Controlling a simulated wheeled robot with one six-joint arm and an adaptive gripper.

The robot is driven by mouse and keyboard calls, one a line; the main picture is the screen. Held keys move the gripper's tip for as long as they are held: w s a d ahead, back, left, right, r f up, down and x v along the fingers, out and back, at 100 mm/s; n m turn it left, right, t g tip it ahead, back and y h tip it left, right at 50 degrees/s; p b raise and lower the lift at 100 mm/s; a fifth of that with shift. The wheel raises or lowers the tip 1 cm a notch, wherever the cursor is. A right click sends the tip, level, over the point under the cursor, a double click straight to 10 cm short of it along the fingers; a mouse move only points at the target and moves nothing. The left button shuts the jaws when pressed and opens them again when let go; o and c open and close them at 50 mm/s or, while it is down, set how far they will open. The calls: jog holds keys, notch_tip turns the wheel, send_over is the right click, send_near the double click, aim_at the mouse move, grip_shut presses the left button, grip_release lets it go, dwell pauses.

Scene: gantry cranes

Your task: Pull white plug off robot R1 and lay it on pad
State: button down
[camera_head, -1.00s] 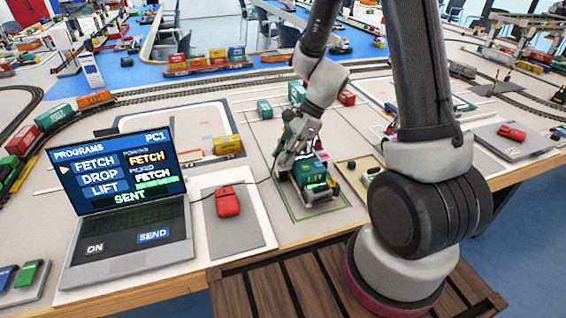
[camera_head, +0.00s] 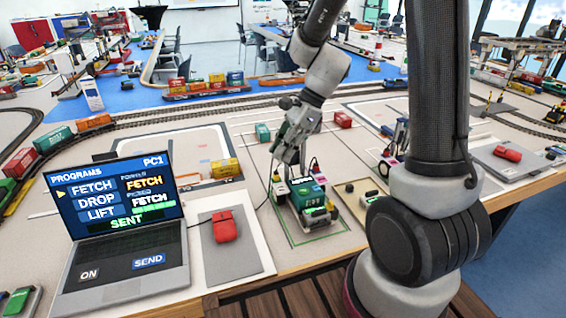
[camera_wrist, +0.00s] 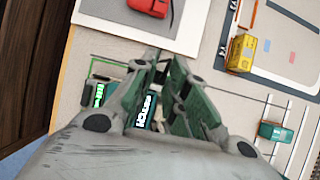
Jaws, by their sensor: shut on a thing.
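Robot R1 (camera_head: 311,207) is a small green and dark wheeled unit with a lit green display, standing inside a green outline on the table. My gripper (camera_head: 290,163) is above and just behind it, pointing down. The jaws are shut on a small pale thing, which I take for the white plug; the fingers mostly hide it. The wrist view shows the closed green fingers (camera_wrist: 165,72) with R1's lit panel (camera_wrist: 98,94) beside them. I cannot tell whether the plug is clear of R1. A grey pad (camera_head: 238,258) bearing a red thing (camera_head: 224,226) lies to the left.
A laptop (camera_head: 122,243) stands at the left, and a thin dark cable runs from its side towards R1. A beige panel (camera_head: 352,205) with dark knobs is right of R1. A yellow wagon (camera_head: 224,168) and train tracks lie behind.

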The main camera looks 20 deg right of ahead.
jog(key=shift+r, duration=0.25)
jog(key=w+a, duration=0.3)
jog(key=a, duration=0.5)
jog(key=w+a, duration=0.4)
jog(key=a, duration=0.4)
jog(key=shift+w, duration=0.3)
jog(key=shift+f, duration=0.1)
jog(key=shift+d+f, duration=0.1)
jog(key=shift+f, duration=7.4)
jog(key=shift+f, duration=0.6)
